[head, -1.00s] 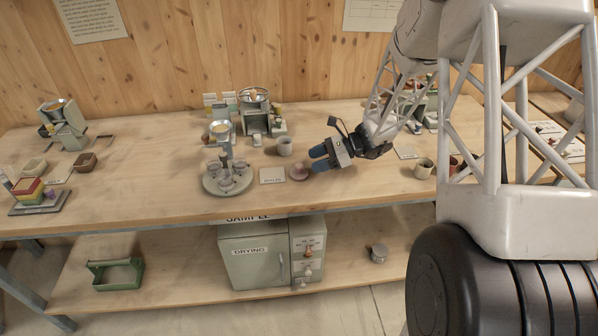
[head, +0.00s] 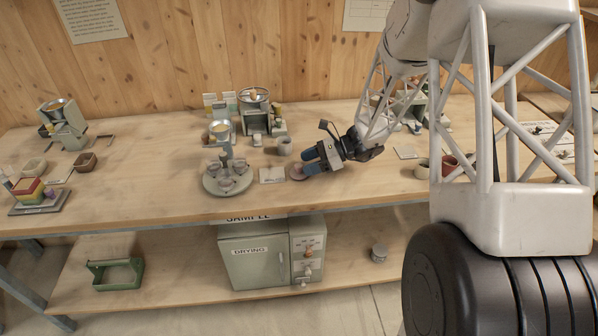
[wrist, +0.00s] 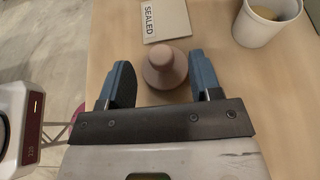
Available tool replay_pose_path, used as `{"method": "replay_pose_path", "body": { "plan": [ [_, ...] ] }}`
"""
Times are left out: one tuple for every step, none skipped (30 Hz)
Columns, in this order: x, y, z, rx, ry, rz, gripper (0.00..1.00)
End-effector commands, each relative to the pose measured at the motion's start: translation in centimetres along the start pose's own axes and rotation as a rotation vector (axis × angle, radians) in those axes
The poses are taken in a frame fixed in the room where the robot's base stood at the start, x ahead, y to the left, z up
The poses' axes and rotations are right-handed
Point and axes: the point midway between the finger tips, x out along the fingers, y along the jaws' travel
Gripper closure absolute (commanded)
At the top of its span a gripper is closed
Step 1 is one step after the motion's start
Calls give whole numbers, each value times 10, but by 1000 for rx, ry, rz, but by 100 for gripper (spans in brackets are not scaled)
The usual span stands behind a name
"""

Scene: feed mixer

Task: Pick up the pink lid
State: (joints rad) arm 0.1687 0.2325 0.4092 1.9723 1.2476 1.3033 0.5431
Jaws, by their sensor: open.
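The pink lid (wrist: 165,68) is a round disc with a knob on top, lying on the wooden table. In the wrist view it sits just ahead of and partly between the two blue fingers, nearer the right one. My gripper (wrist: 159,84) is open and empty. In the head view the lid (head: 297,173) shows at the left of my gripper (head: 308,163), partly covered by the fingers. I cannot tell whether a finger touches it.
A card reading SEALED (wrist: 166,20) lies just beyond the lid. A pale cup (wrist: 268,22) stands to the right in the wrist view. A round stand with small cups (head: 227,181) is left of the card. The table in front is clear.

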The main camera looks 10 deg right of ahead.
Motion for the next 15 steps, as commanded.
{"method": "replay_pose_path", "body": {
  "plan": [
    [0, 0, 0, 0, 0, 0, 42],
    [1, 0, 0, 0, 0, 0, 42],
    [2, 0, 0, 0, 0, 1, 42],
    [3, 0, 0, 0, 0, 1, 42],
    [4, 0, 0, 0, 0, 1, 42],
    [7, 0, 0, 0, 0, 1, 42],
    [9, 0, 0, 0, 0, 2, 42],
    [12, 0, 0, 0, 0, 2, 42],
    [16, 0, 0, 0, 0, 2, 42],
    [20, 0, 0, 0, 0, 2, 42],
    [23, -1, 1, 0, 0, 2, 42],
    [27, -1, 0, 0, 0, 2, 42],
    [30, -1, 0, 0, 1, 2, 42],
    [34, -1, 1, 0, 0, 2, 42],
    [38, -1, 1, -1, 0, 2, 42]
  ]
}}
